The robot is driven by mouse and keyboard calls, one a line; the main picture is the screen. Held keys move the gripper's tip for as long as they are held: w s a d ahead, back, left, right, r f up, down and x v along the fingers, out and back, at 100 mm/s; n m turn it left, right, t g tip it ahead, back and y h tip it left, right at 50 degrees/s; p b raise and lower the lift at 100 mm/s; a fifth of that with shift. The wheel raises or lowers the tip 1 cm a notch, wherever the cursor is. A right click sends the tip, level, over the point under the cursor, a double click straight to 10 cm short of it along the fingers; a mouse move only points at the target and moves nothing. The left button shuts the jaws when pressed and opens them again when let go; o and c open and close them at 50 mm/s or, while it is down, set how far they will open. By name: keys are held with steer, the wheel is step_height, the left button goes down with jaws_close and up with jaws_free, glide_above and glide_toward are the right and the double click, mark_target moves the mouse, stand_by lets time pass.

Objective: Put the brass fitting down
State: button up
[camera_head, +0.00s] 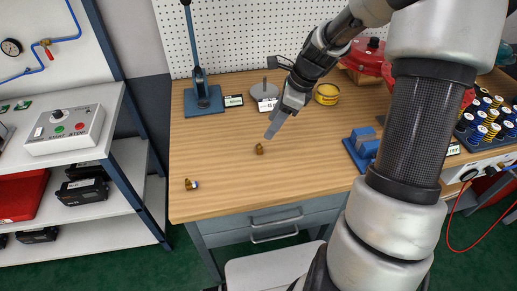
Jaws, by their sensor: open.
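Two small brass pieces lie on the wooden workbench (225,180). One brass fitting (260,149) rests on the bench top just below and left of my gripper. The other brass piece (190,184), with a pale bluish end, lies near the bench's left front edge. My gripper (271,132) points down and left above the bench, open, with its fingertips a little apart from the nearer fitting in the picture. The gap between the fingers is too small to make out.
A blue stand (203,98) is at the back left, with a grey round base (265,90) and a yellow tin (327,94) at the back. A blue vise (363,147) sits right. My arm covers the right side. The bench's left middle is clear.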

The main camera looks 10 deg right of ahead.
mark_target(259, 143)
steer(key=b+x, duration=0.1)
steer(key=x, duration=1)
steer(key=shift+c, duration=0.3)
steer(key=c, duration=1.2)
steer(key=shift+r, duration=0.15)
